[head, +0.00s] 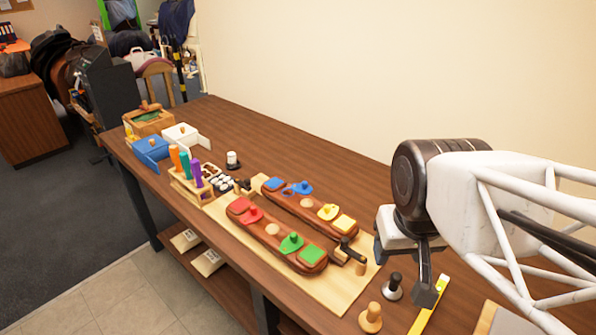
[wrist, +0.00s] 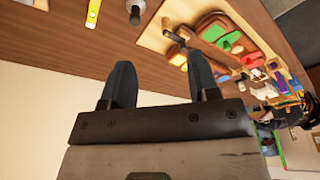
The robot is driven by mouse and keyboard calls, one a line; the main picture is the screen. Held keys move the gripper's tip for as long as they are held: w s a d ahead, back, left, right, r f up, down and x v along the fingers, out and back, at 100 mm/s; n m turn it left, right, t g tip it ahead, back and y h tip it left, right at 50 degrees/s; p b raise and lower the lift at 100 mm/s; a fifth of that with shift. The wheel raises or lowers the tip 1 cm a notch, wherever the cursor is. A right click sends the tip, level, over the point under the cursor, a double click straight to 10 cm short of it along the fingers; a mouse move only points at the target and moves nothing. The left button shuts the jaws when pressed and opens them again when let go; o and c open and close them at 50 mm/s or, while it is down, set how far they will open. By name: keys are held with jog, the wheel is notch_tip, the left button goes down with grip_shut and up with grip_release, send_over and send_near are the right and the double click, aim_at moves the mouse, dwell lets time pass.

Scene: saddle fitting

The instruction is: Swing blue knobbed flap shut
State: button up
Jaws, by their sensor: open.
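The blue flap with a knob (head: 302,187) sits on the far brown saddle-shaped panel of the pale board (head: 337,296) in the head view. My gripper (head: 405,266) is right of the board, above the table and well apart from the blue flap. In the wrist view my gripper (wrist: 160,78) is open and empty, its two dark fingers spread. The blue flap cannot be picked out clearly there.
The near panel carries a red flap (head: 251,215) and a green flap (head: 291,243); a yellow flap (head: 328,211) is on the far panel. A black-handled tool (head: 348,250), wooden knob (head: 370,318), black-topped stamp (head: 393,287) and yellow level (head: 428,308) lie near my gripper. The table's back strip is clear.

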jog(key=shift+c, duration=1)
jog(key=n+g, duration=0.3)
jog(key=n, duration=1.3)
send_over(304, 182)
jog(key=f, duration=1)
jog(key=shift+s+d+f, duration=0.15)
jog(key=shift+s+d, duration=0.1)
jog(key=shift+s, duration=0.05)
jog(key=shift+w+a+f+n, duration=0.15)
jog(key=shift+w+f+n, duration=0.1)
jog(key=shift+w+n, duration=0.15)
